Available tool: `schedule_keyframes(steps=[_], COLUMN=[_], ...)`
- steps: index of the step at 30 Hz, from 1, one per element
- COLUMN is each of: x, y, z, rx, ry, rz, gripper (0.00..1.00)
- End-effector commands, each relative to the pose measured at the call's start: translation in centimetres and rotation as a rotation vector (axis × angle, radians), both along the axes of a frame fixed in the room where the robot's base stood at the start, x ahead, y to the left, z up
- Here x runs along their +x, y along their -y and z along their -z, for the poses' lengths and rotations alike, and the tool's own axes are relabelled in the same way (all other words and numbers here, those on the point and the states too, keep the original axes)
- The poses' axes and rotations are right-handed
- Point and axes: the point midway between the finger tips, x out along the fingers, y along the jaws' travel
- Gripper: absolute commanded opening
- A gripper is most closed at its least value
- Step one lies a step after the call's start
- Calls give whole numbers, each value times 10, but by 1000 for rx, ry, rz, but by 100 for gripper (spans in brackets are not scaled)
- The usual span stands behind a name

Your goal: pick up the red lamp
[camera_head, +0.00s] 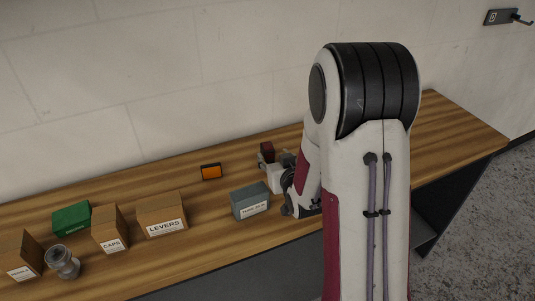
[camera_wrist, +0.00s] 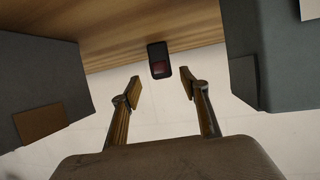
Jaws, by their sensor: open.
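The red lamp (camera_wrist: 159,68), a small black housing with a dark red lens, shows in the wrist view on the wood bench near its edge. My gripper (camera_wrist: 160,88) is open and empty. Its two fingers lie left and right below the lamp in the picture, apart from it, with the lamp roughly centred ahead of the gap. In the head view my gripper is low over the bench, partly hidden by my arm. A small dark red thing (camera_head: 267,148) shows just beyond it; I cannot tell if this is the lamp.
Grey boxes stand left (camera_wrist: 40,85) and right (camera_wrist: 285,55) of the fingers in the wrist view. A blue-grey box (camera_head: 249,201) stands close left of my gripper. An orange lamp (camera_head: 211,172), a LEVERS box (camera_head: 161,213) and a green box (camera_head: 72,217) are further left.

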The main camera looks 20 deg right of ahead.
Motion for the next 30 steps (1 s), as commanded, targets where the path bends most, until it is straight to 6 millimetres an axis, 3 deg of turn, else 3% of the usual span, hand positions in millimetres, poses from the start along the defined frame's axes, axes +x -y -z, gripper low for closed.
schedule_keyframes(steps=[7,22,30], x=[15,20,42], y=[2,2,3], z=[6,8,15], rx=[0,0,0], ry=[0,0,0], rz=[0,0,-1], gripper=[44,44,44])
